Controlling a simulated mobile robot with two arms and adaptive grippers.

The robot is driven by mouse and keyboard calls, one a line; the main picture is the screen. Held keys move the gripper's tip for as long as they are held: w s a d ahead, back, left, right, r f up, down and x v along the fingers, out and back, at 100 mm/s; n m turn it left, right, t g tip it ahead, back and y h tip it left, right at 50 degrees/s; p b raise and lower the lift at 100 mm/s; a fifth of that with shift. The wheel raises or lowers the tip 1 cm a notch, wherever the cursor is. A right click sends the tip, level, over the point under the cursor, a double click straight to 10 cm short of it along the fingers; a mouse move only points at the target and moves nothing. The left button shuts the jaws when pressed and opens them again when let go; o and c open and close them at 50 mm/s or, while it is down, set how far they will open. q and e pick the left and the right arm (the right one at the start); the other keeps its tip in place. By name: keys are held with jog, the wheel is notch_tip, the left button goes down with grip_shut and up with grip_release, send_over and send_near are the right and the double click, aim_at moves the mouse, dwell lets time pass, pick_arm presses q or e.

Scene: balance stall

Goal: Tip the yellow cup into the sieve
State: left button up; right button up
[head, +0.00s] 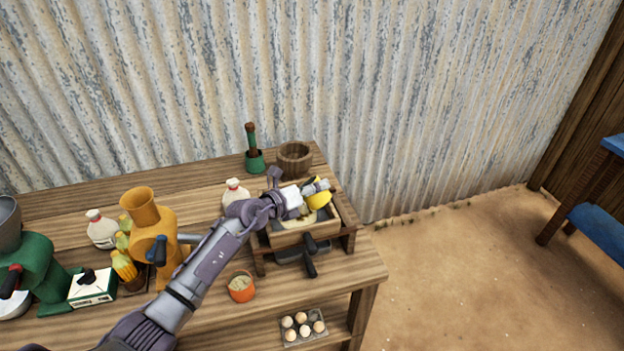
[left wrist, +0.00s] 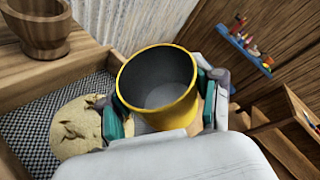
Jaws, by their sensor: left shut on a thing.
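The yellow cup (head: 320,201) is held over the right part of the sieve (head: 304,237), a wooden frame with a mesh bottom. In the left wrist view the yellow cup (left wrist: 178,108) shows a grey inside that looks empty, its mouth facing up toward the camera and tilted. My left gripper (head: 313,190) is shut on the cup, with its green-padded fingers (left wrist: 163,100) on either side. A pale mound of meal (left wrist: 78,128) lies on the sieve mesh (left wrist: 28,122) beside the cup. My right gripper is not in view.
A wooden bowl (head: 294,160) and a green-based pestle-like tool (head: 254,160) stand behind the sieve. A white bottle (head: 235,192) is left of it, an orange tub (head: 242,287) in front. Grinders (head: 155,225) stand further left. Eggs (head: 303,325) sit on the lower shelf.

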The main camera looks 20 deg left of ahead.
pick_arm(q)
jog(key=m+y+p, duration=0.1)
jog(key=p, duration=0.3)
jog(key=r+m+y+p, duration=0.1)
jog(key=m+p, duration=0.1)
jog(key=p, duration=0.2)
jog(key=shift+d, duration=0.1)
jog(key=shift+d+m+y, duration=0.1)
jog(key=shift+m+y, duration=0.3)
jog(key=shift+m, duration=0.5)
jog(key=shift+d+r+m+y, duration=0.15)
jog(key=shift+m+y, duration=0.25)
jog(key=shift+y, duration=0.1)
jog(key=shift+s, duration=0.15)
